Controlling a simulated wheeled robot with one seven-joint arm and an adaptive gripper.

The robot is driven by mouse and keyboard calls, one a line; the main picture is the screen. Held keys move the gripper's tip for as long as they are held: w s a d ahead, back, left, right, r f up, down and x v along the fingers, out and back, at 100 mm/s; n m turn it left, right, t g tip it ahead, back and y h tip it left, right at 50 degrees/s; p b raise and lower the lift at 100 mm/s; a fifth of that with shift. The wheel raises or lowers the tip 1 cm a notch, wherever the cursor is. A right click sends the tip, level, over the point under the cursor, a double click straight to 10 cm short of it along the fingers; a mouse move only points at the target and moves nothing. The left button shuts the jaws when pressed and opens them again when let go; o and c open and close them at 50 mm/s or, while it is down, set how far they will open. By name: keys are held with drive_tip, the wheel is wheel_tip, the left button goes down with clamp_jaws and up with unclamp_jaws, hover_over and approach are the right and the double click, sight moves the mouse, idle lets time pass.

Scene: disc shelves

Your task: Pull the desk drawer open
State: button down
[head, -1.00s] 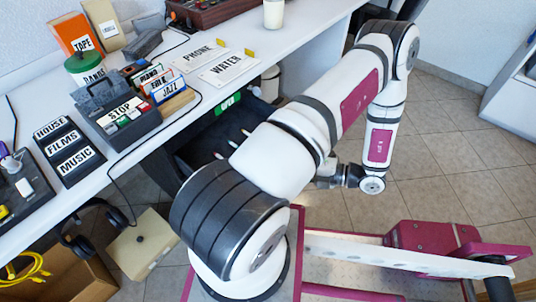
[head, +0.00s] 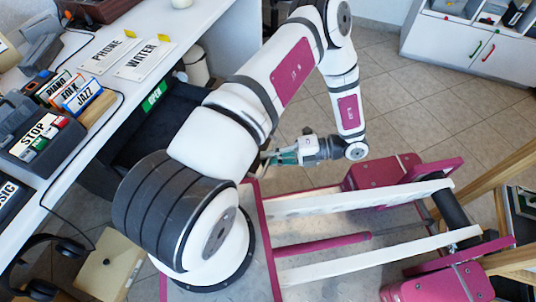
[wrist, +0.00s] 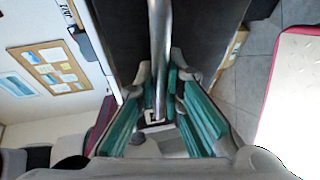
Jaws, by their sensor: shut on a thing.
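The desk drawer's dark body (head: 190,104) shows under the white desk in the head view. My own arm hides its lower part and front. In the wrist view, the dark drawer front (wrist: 207,40) fills the top middle. A bright metal bar handle (wrist: 160,35) runs down from the top edge to between the fingers. My gripper (wrist: 162,90), with teal pads, is closed around this bar. In the head view, my gripper (head: 278,157) is beyond my arm, right of the desk, and the handle there is hidden.
The white desk (head: 172,55) holds label plates, a card box (head: 80,95) and a dark organiser. Headphones (head: 45,262) hang at lower left. Tiled floor (head: 400,110) is clear right of my arm, before a white cabinet (head: 475,50).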

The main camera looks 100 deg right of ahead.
drive_tip(key=c, duration=1.7)
unclamp_jaws()
drive_tip(key=v, duration=1.2)
drive_tip(key=shift+d, duration=0.1)
